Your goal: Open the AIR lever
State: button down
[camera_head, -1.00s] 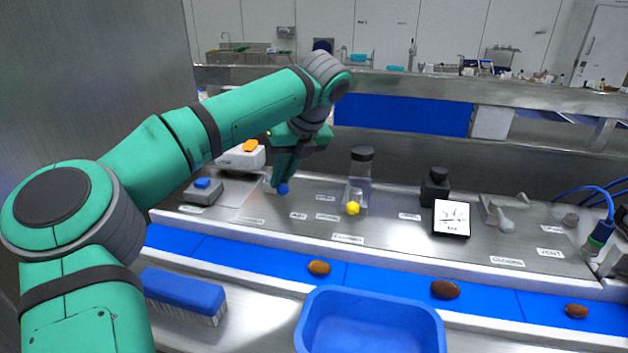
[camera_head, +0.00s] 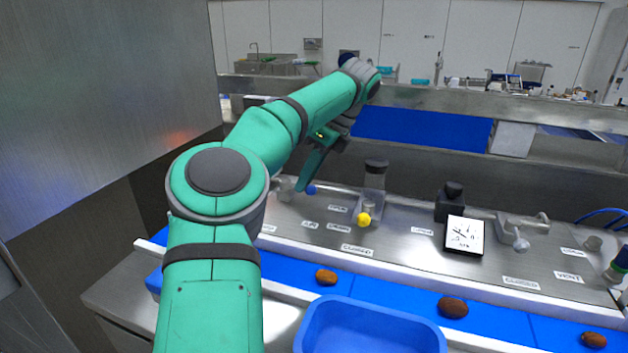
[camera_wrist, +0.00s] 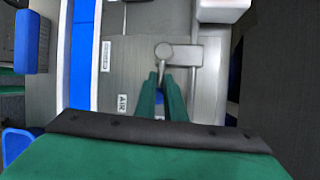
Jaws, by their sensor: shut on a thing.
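The AIR lever ends in a blue knob (camera_head: 311,189) on the steel panel, behind the small AIR label (camera_head: 311,224). My gripper (camera_head: 304,184) points down at this lever, its narrow green fingers closed by the knob. In the wrist view, my gripper (camera_wrist: 160,108) is shut on the lever, with its fingers on either side and hiding most of it. The lever's round grey pivot (camera_wrist: 165,50) shows just beyond the fingers, and the AIR label (camera_wrist: 122,104) lies to their left.
A blue belt with brown dates (camera_head: 453,307) and a blue bin (camera_head: 370,310) lie in front.

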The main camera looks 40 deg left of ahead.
jog(key=shift+w+d+f+n+h, duration=0.3)
jog(key=shift+w+f, duration=0.05)
jog(key=shift+w+a, duration=0.15)
jog(key=shift+a, duration=0.05)
jog(key=c, duration=1.9)
grip_release()
jog(key=shift+d, duration=0.2)
jog(key=shift+c, duration=0.2)
jog(key=shift+o, duration=1.1)
jog(key=shift+w+d, duration=0.15)
jog(key=shift+d, duration=0.05)
jog(key=shift+s+a+r, duration=0.2)
jog(key=shift+s+a, duration=0.1)
jog(key=shift+r, duration=0.2)
jog(key=v, duration=0.7)
jog(key=shift+w+d, duration=0.15)
jog(key=shift+w, duration=0.05)
